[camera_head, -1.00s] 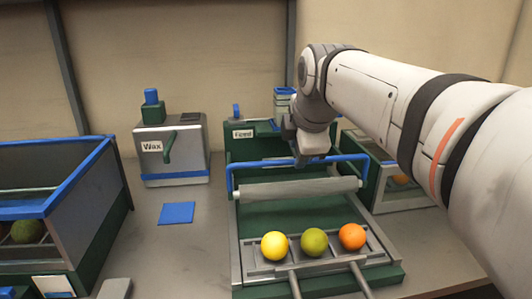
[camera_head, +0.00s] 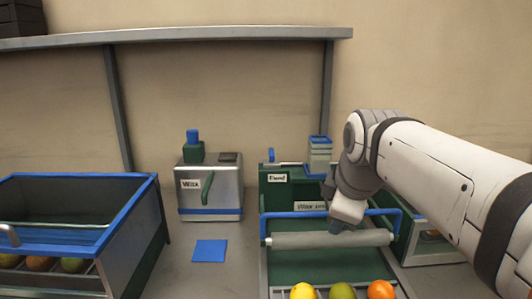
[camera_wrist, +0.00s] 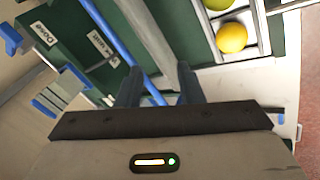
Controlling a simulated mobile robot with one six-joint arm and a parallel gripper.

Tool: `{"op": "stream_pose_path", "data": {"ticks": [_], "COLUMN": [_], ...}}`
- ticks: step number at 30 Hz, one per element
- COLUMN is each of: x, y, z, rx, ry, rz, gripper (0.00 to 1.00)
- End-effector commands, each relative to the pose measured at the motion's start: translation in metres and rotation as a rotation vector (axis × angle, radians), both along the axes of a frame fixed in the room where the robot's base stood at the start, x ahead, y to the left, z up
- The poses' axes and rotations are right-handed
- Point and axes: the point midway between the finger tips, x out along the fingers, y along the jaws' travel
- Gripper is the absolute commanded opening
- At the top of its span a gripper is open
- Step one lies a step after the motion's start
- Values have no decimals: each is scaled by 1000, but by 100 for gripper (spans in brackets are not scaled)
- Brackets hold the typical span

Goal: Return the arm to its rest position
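My arm reaches in from the right in the head view. My gripper (camera_head: 345,215) hangs over the green feed station (camera_head: 290,188), beside its blue rail (camera_head: 385,212) and grey roller (camera_head: 335,239). In the wrist view, the two dark fingers of my gripper (camera_wrist: 159,82) stand apart with nothing held between them. The blue rail (camera_wrist: 118,50) runs behind the fingers there. A yellow fruit (camera_head: 302,291), a green fruit (camera_head: 342,291) and an orange fruit (camera_head: 380,289) lie in a row on the rack in front of the roller.
A blue-rimmed crate (camera_head: 130,221) stands at the left, with fruit (camera_head: 73,264) in its lower part. The silver wax machine (camera_head: 226,188) stands at the back. A blue square (camera_head: 209,251) lies on bare table. A shelf (camera_head: 180,34) runs along the wall above.

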Motion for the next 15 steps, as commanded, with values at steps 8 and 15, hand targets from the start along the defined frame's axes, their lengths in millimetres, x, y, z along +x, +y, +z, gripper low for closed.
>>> {"op": "stream_pose_path", "data": {"ticks": [8, 15], "x": [-52, -97], "y": [-1, -1], "z": [-11, -31], "rx": [227, 351], "ry": [136, 217], "rz": [-509, -901], "gripper": [34, 34]}}
